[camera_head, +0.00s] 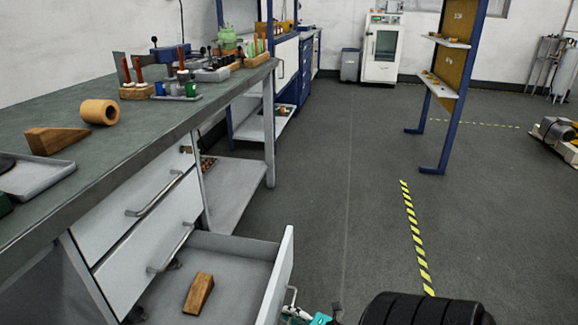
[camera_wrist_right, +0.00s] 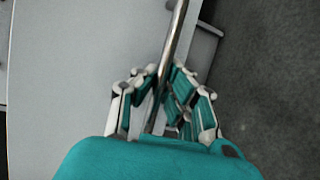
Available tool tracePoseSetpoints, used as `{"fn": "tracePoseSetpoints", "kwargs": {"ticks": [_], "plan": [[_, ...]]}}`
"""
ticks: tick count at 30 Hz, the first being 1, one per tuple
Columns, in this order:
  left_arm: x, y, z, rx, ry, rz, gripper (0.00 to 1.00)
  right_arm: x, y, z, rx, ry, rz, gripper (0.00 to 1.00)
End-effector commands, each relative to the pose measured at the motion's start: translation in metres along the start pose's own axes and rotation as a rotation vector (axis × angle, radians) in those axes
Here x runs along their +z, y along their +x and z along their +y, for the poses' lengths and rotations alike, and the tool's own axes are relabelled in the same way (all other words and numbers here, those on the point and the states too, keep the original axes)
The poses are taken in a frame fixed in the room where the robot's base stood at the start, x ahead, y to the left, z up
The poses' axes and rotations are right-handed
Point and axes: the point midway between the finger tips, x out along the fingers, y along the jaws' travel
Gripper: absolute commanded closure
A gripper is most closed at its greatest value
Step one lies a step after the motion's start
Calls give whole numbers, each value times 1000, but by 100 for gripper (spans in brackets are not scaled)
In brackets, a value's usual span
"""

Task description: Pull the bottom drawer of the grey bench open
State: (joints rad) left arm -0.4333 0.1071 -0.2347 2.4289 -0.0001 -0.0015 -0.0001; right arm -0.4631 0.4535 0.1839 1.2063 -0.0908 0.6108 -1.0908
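The grey bench (camera_head: 75,95) runs along the left of the head view. Its bottom drawer (camera_head: 277,275) stands pulled well out, its tray open to view. A wooden wedge block (camera_head: 199,293) lies inside. The drawer's bar handle (camera_head: 293,294) shows on its front panel, and also in the right wrist view (camera_wrist_right: 181,25). My right gripper (camera_wrist_right: 164,78) has its fingers on either side of this bar, closed in on it. In the head view only a bit of the gripper shows at the bottom edge. My left gripper is not in view.
Two shut drawers with bar handles (camera_head: 154,198) (camera_head: 172,247) sit above the open one. The bench top holds a wooden wedge (camera_head: 55,140), a wooden ring (camera_head: 99,111), a tray and tools.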

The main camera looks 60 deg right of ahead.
Motion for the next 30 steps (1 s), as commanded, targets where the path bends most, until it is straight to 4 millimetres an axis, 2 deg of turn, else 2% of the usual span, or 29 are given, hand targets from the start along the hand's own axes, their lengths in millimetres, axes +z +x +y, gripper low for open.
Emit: {"fn": "tracePoseSetpoints", "kwargs": {"ticks": [1,6,9,17,20,23,30], "plan": [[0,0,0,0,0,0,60,-1,0,1,3,-4,3,100],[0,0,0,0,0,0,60,0,0,1,2,-3,2,76],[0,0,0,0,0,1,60,0,0,1,1,-2,1,66],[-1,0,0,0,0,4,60,0,-1,0,0,-1,0,66],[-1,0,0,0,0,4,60,0,-8,-1,-2,0,1,66],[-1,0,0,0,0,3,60,0,-24,-2,-4,-1,0,66],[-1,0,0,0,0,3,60,0,-76,-1,-3,0,0,66]]}}
